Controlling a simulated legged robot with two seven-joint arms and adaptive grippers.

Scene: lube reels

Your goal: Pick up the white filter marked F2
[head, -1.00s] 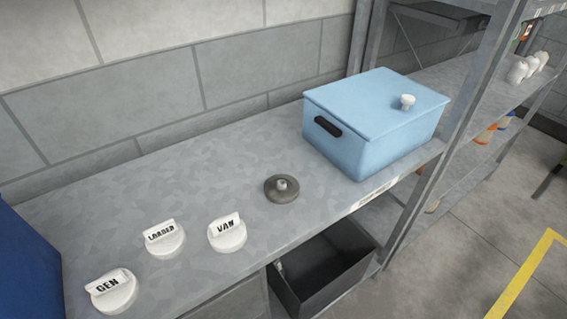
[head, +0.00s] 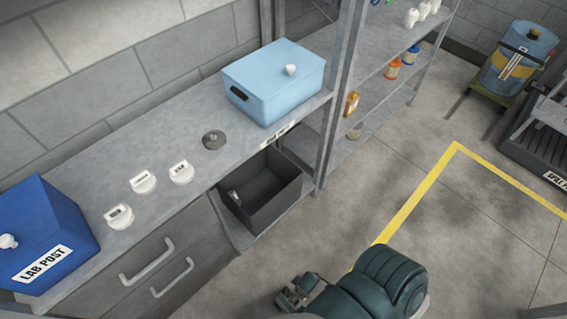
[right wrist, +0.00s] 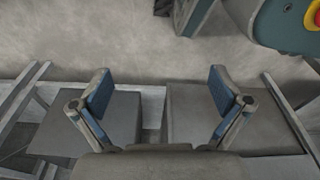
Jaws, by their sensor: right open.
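I cannot make out an F2 mark on anything in view. Three white knobbed discs lie on the grey bench in the head view: a left one (head: 119,216), a middle one (head: 143,182) and a right one (head: 181,172). Their labels are too small to read now; a second ago they read GEN, LOADER and VAN. Small white items (head: 411,18) stand on the upper shelf, unreadable. My right gripper (right wrist: 158,90) is open and empty in the right wrist view. It also shows low in the head view, over the floor, away from the bench. My left gripper is not in view.
A grey disc (head: 214,140) and a light blue lidded box (head: 275,84) sit on the bench. A blue LAB POST box (head: 45,235) is at left. An open dark bin (head: 262,190) sits below. Shelving posts stand right of the bench. Floor inside the yellow line (head: 420,190) looks clear.

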